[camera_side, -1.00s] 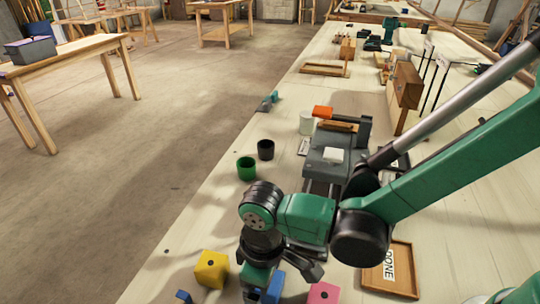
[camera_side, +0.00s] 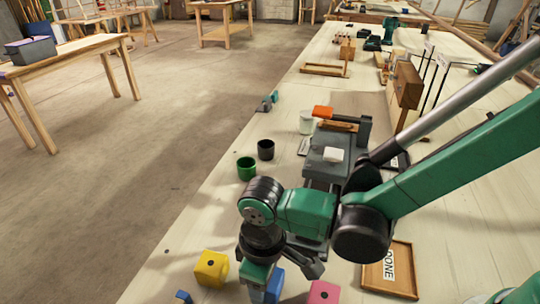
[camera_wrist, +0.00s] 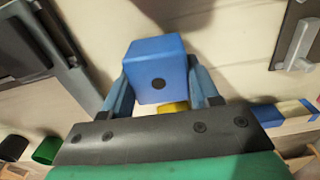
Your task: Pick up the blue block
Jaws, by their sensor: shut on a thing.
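The blue block (camera_wrist: 157,68), with a dark round dot on its face, sits between the two blue fingers of my gripper (camera_wrist: 163,92) in the wrist view. The fingers touch it on both sides. In the side view the blue block (camera_side: 273,287) shows at the bottom edge, partly hidden by my gripper (camera_side: 262,290). The side view does not clearly show how far the block is above the bench.
A yellow block (camera_side: 212,268) is left of my gripper and a pink block (camera_side: 323,292) is right. A small blue piece (camera_side: 183,296) lies far left. Green (camera_side: 246,169) and black (camera_side: 265,150) cups stand behind. A wooden tray marked DONE (camera_side: 371,278) lies on the right.

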